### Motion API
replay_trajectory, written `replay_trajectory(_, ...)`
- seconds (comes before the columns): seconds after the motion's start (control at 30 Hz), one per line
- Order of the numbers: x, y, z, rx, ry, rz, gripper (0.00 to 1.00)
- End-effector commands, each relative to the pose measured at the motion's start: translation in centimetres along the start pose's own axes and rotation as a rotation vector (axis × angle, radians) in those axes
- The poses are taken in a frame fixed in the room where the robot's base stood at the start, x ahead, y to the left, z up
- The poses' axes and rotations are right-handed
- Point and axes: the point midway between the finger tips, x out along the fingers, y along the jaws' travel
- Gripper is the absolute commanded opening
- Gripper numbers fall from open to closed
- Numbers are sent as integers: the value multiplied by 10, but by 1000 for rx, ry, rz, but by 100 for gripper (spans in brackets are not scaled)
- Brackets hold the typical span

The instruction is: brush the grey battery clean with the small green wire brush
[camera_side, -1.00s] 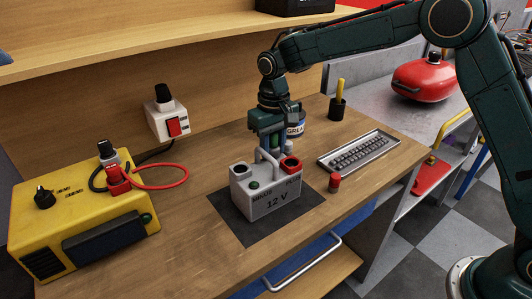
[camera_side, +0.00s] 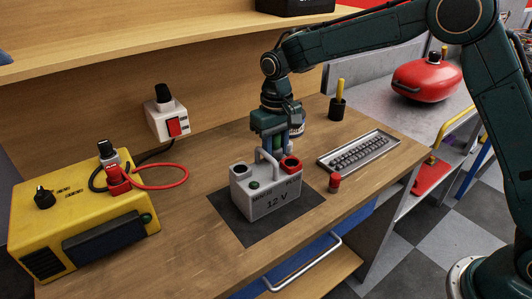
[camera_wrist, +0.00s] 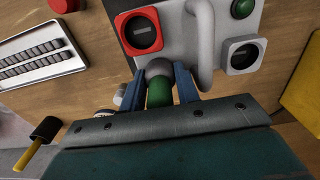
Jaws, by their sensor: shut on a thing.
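The grey battery (camera_side: 270,207), marked 12 V, stands on a dark mat (camera_side: 224,207). Its top has a red-ringed terminal (camera_side: 291,165), a pale-ringed terminal (camera_side: 241,169), a carry handle and a green cap. My gripper (camera_side: 271,150) points down behind the battery's handle. In the wrist view its two blue fingers are shut on the green wire brush (camera_wrist: 159,93). The brush's grey head (camera_wrist: 158,68) is at the battery's rear edge, near the red-ringed terminal and handle (camera_wrist: 204,45). I cannot tell whether it touches the battery. In the side view the brush is mostly hidden.
A black cup with a yellow handle (camera_side: 338,105) stands behind. A yellow charger (camera_side: 85,215) with a red cable is at left. A can is partly hidden behind my gripper.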

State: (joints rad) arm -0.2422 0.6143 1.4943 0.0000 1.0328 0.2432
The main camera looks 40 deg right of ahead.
Motion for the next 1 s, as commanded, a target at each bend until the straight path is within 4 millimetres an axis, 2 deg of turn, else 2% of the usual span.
replay_trajectory(0.37, 0, 0, 0, 0, 0, 0, 9)
replay_trajectory(1.0, 2, 0, -14, 0, 0, 0, 9)
